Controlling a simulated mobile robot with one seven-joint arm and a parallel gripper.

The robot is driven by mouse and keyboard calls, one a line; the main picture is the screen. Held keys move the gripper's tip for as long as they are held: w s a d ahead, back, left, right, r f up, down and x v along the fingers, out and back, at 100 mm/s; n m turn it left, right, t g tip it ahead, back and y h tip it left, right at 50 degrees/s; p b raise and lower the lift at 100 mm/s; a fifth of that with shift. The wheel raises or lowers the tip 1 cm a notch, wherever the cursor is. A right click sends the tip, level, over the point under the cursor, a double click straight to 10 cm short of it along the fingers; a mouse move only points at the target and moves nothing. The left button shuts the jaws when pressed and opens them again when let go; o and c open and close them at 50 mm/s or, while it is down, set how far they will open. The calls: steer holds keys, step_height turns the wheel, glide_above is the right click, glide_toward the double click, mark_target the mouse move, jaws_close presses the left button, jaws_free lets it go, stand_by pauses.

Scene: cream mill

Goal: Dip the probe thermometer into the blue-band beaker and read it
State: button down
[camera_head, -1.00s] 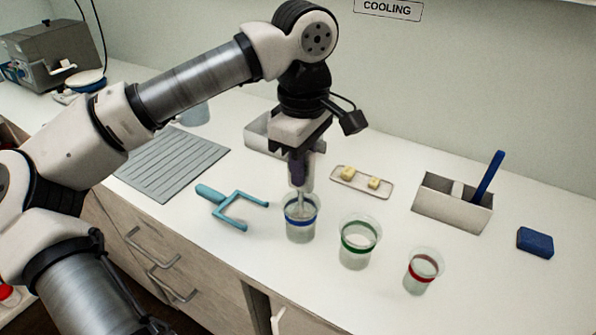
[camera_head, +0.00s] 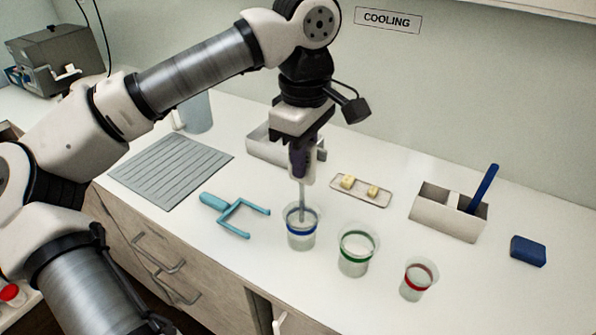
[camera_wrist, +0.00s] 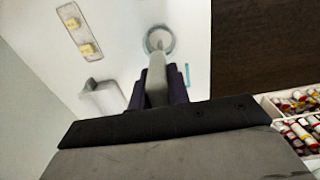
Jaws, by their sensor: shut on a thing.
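My gripper (camera_head: 302,165) is shut on the probe thermometer (camera_head: 302,200) above the blue-band beaker (camera_head: 301,240). The thin grey stem points straight down. Its lower end shows within the beaker's mouth; I cannot tell how deep it reaches or whether it touches liquid. In the wrist view the probe (camera_wrist: 157,78) runs from between the dark fingers (camera_wrist: 158,95) toward the round beaker rim (camera_wrist: 159,32). No reading is visible. A green-band beaker (camera_head: 355,262) and a red-band beaker (camera_head: 417,287) stand to the right.
A teal fork-like tool (camera_head: 222,208) lies left of the blue-band beaker. Behind are a white bin (camera_head: 262,145), a small tray (camera_head: 345,197) with yellow cubes and a holder (camera_head: 435,222) with a blue-handled tool. A blue block (camera_head: 528,250) sits far right.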

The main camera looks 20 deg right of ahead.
steer(key=shift+r+p, duration=2.3)
steer(key=shift+r, duration=1.15)
steer(key=shift+f, duration=0.1)
steer(key=n+b, duration=0.1)
steer(key=n, duration=0.6)
steer(key=shift+b, duration=0.35)
